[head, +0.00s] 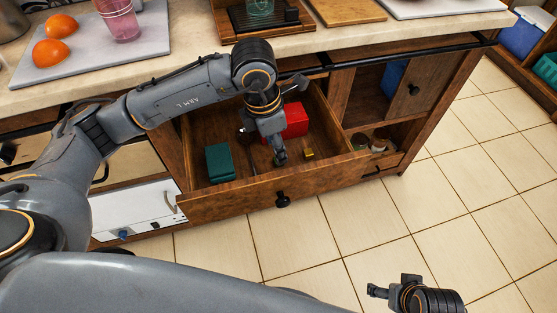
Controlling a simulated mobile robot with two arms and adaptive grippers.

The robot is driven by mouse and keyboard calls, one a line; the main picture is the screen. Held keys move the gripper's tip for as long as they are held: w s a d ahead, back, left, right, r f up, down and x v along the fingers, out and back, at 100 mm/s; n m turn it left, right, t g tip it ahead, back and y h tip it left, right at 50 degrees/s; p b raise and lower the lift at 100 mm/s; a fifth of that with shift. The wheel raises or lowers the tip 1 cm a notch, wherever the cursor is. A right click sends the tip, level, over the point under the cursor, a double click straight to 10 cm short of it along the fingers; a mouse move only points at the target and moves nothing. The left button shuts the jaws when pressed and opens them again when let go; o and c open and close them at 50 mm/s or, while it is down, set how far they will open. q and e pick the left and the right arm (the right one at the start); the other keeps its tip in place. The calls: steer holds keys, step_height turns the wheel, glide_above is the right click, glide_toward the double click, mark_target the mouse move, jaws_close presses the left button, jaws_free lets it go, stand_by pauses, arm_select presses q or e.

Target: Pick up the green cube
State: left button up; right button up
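A dark green block (219,162) lies in the left part of an open wooden drawer (232,197). It is the only green block I see in the drawer. My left gripper (281,158) points down into the drawer, to the right of the green block and apart from it. Its fingers are small and seen from above, so I cannot tell whether they are open or shut. My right gripper (378,291) is over the floor at the lower right, far from the drawer; its finger state is unclear.
A red box (295,119) lies behind my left gripper, and a small yellow block (309,153) lies to its right in the drawer. A thin dark utensil (248,152) lies beside the green block. The counter (195,58) overhangs behind. Tiled floor (350,220) is clear in front.

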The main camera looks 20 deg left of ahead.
arm_select(q)
steer(key=f, duration=0.4)
steer(key=shift+w+d+f+b, duration=0.15)
steer(key=shift+w+f+b, duration=0.1)
steer(key=shift+b, duration=0.1)
arm_select(e)
steer(key=v, duration=0.3)
steer(key=shift+w, duration=0.1)
arm_select(q)
steer(key=shift+s, duration=0.1)
steer(key=shift+c, duration=0.4)
steer(key=c, duration=0.8)
steer(key=shift+o, duration=0.2)
steer(key=shift+r, duration=0.15)
